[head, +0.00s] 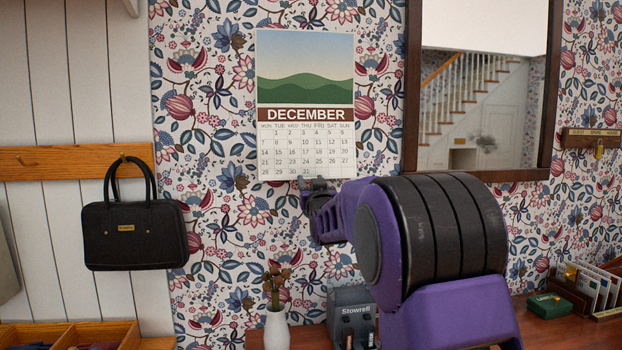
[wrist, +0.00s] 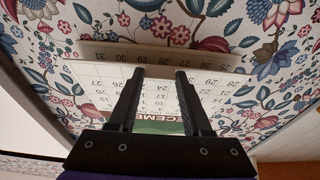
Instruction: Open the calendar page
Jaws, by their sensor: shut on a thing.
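The wall calendar (head: 306,75) hangs on the flowered wall. It has a green hill picture on top and the DECEMBER page (head: 305,150) with its date grid below. My gripper (head: 316,184) is at the bottom edge of this page, right of its middle. In the wrist view, which looks upside down, the fingers of my gripper (wrist: 157,74) reach over the page (wrist: 220,90) and are shut on its lower edge. A shaded strip with dates shows beyond that edge. The fingertips' exact contact is hard to see.
A framed mirror (head: 480,178) hangs just right of the calendar. A black handbag (head: 134,234) hangs from a peg rail at left. Below are a white vase (head: 277,328), a grey Stowrell box (head: 351,308) and a wooden table (head: 540,325).

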